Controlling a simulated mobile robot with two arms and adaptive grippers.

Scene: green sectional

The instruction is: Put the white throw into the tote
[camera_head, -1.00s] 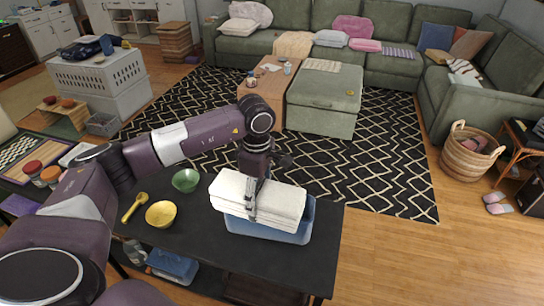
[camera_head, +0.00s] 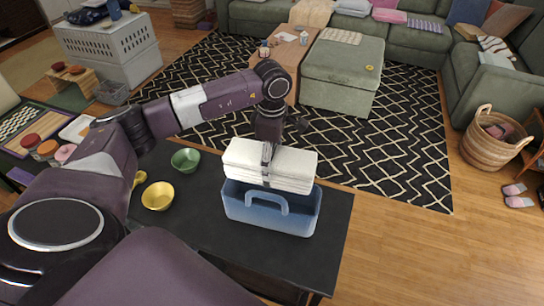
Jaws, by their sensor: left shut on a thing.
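The white throw (camera_head: 290,168) is a thick folded stack in the middle of the head view. My left gripper (camera_head: 267,178) is shut on it from above, with a finger down its near side. The blue tote (camera_head: 270,213), with a handle on its near wall, stands on the dark table (camera_head: 185,220). The throw is over the tote's opening and hides most of its inside. I cannot tell whether its underside touches the rim. My right gripper is not in view.
A green bowl (camera_head: 186,160) and a yellow bowl (camera_head: 158,196) stand left of the tote on the table. A green ottoman (camera_head: 343,75) and a patterned rug (camera_head: 405,130) lie beyond. A wicker basket (camera_head: 490,145) stands on the floor at right.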

